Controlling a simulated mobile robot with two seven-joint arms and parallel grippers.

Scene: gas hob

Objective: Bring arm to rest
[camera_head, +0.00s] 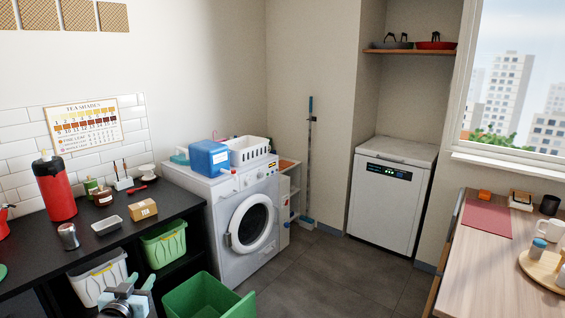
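My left gripper (126,298) shows at the bottom edge, left of centre, as a grey and pale teal shape. It is in front of the white basket under the black counter and left of the green bin. It is cut off by the picture's lower edge, and its fingers are too small to read as open or shut. I see nothing held in it. My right gripper is not in view.
A black counter (105,219) with a red canister (56,188) runs along the left. A green bin (205,300) stands on the floor close to my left gripper. A washing machine (250,226) is behind, a wooden table (482,262) at right. Floor between is clear.

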